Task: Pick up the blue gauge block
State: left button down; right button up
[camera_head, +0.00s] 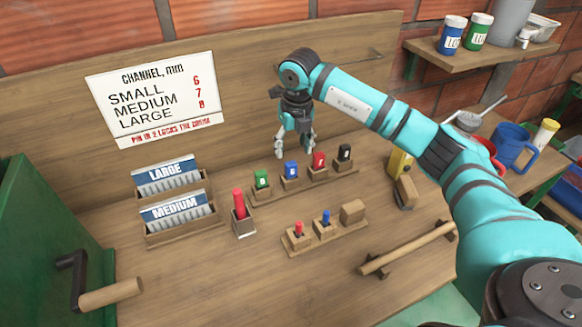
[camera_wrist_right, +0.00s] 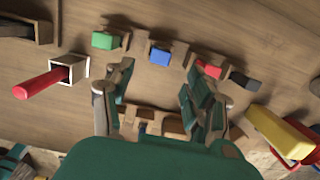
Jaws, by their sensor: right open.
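The blue gauge block (camera_head: 291,169) stands in a wooden rack on the bench, between a green block (camera_head: 261,179) and a red block (camera_head: 319,161). In the right wrist view, the blue block (camera_wrist_right: 160,56) shows beyond the gap between my fingers, a little past the fingertips. My right gripper (camera_head: 294,152) is open and empty, pointing down, above and behind the rack in the head view. Its two fingers also show in the right wrist view (camera_wrist_right: 156,82). It seems apart from the block. My left gripper is out of view.
A black block (camera_head: 345,153) stands at the rack's right end. A front rack (camera_head: 300,246) holds small red and blue pins. A red rod (camera_head: 238,203) stands in a holder at left. A yellow item (camera_head: 400,163) is at right. A wooden bar (camera_head: 408,247) lies in front.

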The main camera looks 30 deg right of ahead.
aim_at(291, 163)
notch_tip(291, 163, down, 2)
jog(key=shift+w+a+f, duration=0.1)
jog(key=shift+w+f, duration=0.05)
jog(key=shift+f, duration=0.05)
jog(key=f+p, duration=0.1)
jog(key=f, duration=0.1)
jog(key=f+p, duration=0.1)
jog(key=f, duration=0.1)
jog(key=shift+w, duration=0.4)
jog(key=shift+w+f+p, duration=0.1)
jog(key=shift+f+p, duration=0.2)
jog(key=shift+f, duration=0.25)
grip_shut()
